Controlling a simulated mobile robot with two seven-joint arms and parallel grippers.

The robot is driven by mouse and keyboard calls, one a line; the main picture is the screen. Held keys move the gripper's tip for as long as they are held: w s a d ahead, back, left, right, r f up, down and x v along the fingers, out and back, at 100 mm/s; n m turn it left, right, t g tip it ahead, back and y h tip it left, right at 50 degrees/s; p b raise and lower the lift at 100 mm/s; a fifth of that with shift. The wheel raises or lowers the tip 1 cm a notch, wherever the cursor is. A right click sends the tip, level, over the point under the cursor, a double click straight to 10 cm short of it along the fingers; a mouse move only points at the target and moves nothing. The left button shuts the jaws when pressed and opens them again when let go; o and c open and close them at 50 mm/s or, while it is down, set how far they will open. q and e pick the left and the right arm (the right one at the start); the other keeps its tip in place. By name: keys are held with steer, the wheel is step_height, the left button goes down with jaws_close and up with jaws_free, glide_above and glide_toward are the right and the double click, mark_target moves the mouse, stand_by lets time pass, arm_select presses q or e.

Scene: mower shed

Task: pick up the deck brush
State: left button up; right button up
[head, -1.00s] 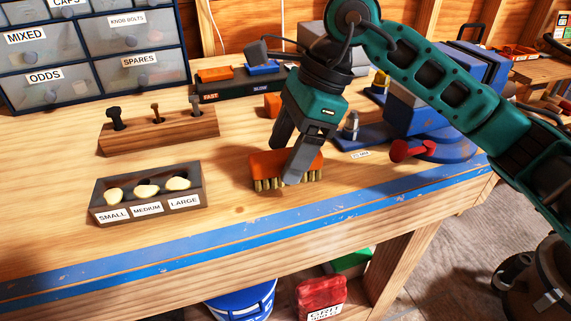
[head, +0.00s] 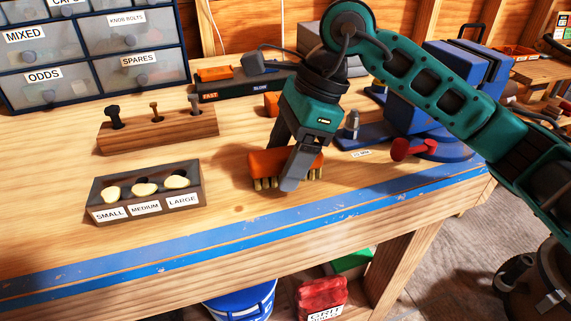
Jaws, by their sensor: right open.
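The deck brush (head: 262,165) has an orange-brown block and tan bristles. It lies bristles down on the wooden bench, near the blue front stripe. My right gripper (head: 282,172) points down at the brush with its jaws open. One finger is in front of the brush and hides part of its block and bristles. The other finger reaches down behind the block, and its tip is hidden. I cannot tell whether either finger touches the brush. My left gripper is not in view.
Left of the brush is a dark tray (head: 97,196) labelled small, medium and large. Behind it stands a wooden block (head: 160,136) holding bolts. A blue vise (head: 410,130) with a red handle (head: 412,150) is to the right. Bare bench lies between tray and brush.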

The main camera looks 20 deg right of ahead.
steer(key=shift+c, duration=0.3)
steer(key=c, duration=1)
